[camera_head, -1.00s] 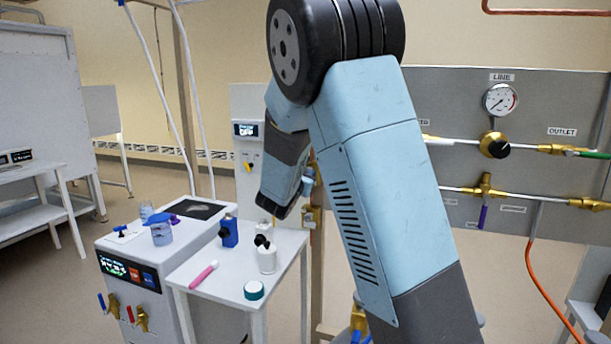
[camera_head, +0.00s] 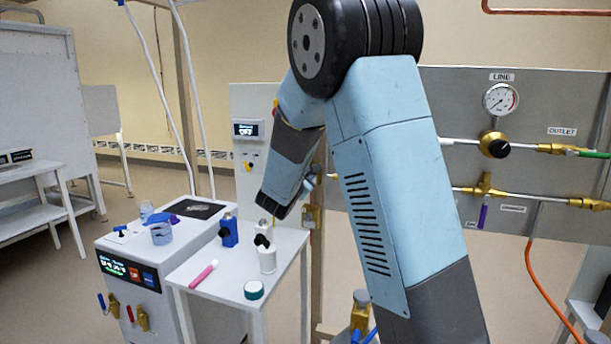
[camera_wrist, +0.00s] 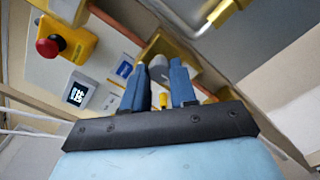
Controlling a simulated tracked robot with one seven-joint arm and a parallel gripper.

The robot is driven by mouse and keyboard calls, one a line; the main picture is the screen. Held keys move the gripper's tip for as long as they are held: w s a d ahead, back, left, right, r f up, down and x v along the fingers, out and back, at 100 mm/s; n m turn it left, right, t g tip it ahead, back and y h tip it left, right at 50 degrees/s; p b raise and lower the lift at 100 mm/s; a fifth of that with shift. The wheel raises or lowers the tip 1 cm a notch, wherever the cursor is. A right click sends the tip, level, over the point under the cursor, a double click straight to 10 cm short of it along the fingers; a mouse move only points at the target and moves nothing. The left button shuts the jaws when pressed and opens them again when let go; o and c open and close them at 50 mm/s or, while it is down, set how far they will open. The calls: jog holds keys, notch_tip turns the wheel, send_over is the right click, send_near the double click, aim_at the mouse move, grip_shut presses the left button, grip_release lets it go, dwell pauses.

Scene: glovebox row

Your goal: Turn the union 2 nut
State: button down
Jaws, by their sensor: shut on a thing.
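My gripper (camera_wrist: 160,88) shows in the wrist view with two blue fingers on either side of a small rounded grey piece (camera_wrist: 157,66). I take this piece to be the union 2 nut, but no label on it is readable. The fingers are shut on it, and their contact faces are mostly hidden. A brass-coloured block (camera_wrist: 180,48) lies just behind the fingertips. A small yellow bit (camera_wrist: 162,99) shows between the finger bases.
A panel with a red stop button (camera_wrist: 47,46) and a small display (camera_wrist: 77,94) is close by on the left. A metal pipe (camera_wrist: 222,12) crosses above. A gauge panel (camera_head: 450,95) stands right.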

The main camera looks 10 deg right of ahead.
jog(key=shift+f+m, duration=0.15)
jog(key=shift+m, duration=0.45)
jog(key=c, duration=0.9)
grip_release()
jog(key=shift+s, duration=0.1)
jog(key=v, duration=1.3)
jog(key=shift+s+a, duration=0.25)
jog(key=shift+s, duration=0.05)
